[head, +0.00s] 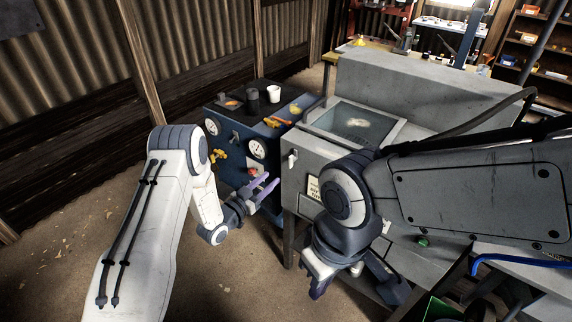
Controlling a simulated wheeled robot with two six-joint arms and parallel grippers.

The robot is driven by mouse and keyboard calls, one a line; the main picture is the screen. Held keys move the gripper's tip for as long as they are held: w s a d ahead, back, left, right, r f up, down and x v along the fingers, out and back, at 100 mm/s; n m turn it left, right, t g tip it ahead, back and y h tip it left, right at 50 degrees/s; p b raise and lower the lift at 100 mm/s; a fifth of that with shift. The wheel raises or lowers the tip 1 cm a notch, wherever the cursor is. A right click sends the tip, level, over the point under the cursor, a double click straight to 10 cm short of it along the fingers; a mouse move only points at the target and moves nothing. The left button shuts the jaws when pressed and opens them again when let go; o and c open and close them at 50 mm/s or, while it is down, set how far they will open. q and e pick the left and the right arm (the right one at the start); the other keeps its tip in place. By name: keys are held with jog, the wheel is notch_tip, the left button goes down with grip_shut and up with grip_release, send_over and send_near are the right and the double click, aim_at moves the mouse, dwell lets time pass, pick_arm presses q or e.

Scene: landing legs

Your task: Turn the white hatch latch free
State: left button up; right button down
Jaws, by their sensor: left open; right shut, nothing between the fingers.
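The white latch (292,158) sits on the front of a grey cabinet (310,150), at its left end below a tilted window hatch (352,124). My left gripper (267,184) has its two purple fingers spread and empty. In the picture it is just below and left of the latch, apart from it. My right gripper (318,288) hangs low in front of the cabinet. It is shut and holds nothing, and its fingers are partly hidden by its own wrist. My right arm covers much of the cabinet's right side.
A blue cabinet (226,146) with gauges and yellow valves stands left of the grey one. A white cup (273,94), a dark canister (252,101) and tools lie on its top. A green container (452,310) is at bottom right. The floor at left is clear.

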aim_at(293, 159)
pick_arm(q)
jog(key=p+x, duration=0.1)
jog(key=x, duration=0.9)
grip_shut()
